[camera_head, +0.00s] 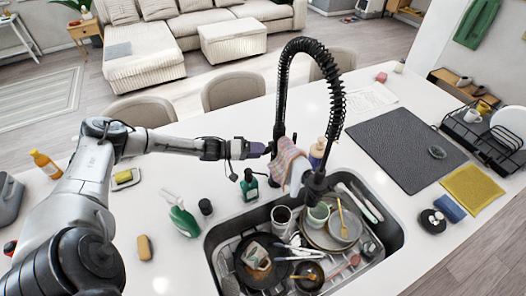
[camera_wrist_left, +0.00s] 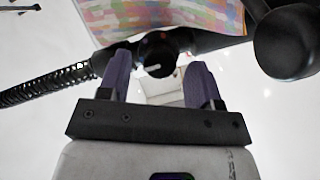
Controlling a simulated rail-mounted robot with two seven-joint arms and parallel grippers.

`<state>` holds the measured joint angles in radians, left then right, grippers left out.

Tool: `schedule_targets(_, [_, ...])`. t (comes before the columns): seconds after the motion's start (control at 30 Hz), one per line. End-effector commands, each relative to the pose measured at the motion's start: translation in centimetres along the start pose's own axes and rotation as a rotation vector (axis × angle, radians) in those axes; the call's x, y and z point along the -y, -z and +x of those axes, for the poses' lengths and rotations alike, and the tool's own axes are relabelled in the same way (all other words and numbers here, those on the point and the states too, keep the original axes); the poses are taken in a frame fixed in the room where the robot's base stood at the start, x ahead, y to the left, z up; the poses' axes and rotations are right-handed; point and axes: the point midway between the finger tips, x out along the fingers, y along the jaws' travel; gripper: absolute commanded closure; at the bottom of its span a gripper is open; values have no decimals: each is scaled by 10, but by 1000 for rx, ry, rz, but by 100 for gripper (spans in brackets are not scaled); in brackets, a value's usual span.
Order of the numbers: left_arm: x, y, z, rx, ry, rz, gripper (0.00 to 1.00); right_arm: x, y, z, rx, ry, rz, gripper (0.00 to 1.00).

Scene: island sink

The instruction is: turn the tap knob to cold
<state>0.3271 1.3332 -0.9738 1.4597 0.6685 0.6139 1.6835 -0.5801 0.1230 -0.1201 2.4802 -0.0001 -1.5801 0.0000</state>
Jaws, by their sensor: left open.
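The tap (camera_head: 282,92) is black, with a tall coiled-spring hose arching over the sink. My left gripper (camera_head: 264,149) reaches in from the left beside the tap in the head view. In the left wrist view my left gripper (camera_wrist_left: 159,74) is open, its two purple fingers on either side of the knob. I cannot tell whether they touch it. In the head view the knob cannot be made out near the gripper and cloth. My right gripper is not in view.
A patterned cloth (camera_head: 288,161) hangs on the tap, close to my left gripper. The sink (camera_head: 393,236) below is crowded with dishes. A green bottle (camera_head: 249,186) and a spray bottle (camera_head: 184,219) stand to its left. A grey mat (camera_head: 395,145) lies at right.

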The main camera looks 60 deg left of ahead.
Motion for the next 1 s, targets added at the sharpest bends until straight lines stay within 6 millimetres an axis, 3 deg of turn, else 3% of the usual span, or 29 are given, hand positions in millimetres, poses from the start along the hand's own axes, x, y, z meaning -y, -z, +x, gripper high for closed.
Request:
schedule_targets(0.3, [1,-1,-64,3,5,0,41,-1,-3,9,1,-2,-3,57])
schedule_targets(0.5, [1,-1,-94,2,4,-1,41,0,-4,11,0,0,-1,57])
schedule_targets(0.7, [0,-1,-110,1,1,-1,41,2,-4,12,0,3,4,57])
schedule_targets(1.0, [0,0,-114,0,0,-1,41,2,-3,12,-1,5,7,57])
